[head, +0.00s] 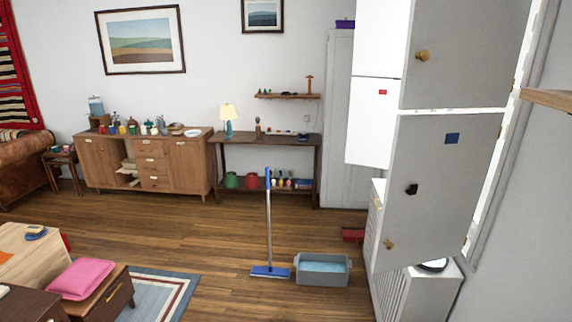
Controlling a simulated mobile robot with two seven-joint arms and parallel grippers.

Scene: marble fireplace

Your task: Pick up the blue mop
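The blue mop (268,222) stands upright on the wooden floor near the middle of the head view. It has a blue grip at the top, a pale grey pole and a flat blue head (270,272) resting on the floor. A grey bucket (322,276) with blue contents stands just right of the mop head. Neither of my grippers is in view.
A console table (268,140) and a wooden sideboard (146,165) stand along the back wall. A bench with a pink cushion (82,279) and a rug (160,294) are at the lower left. Floor left of the mop is clear.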

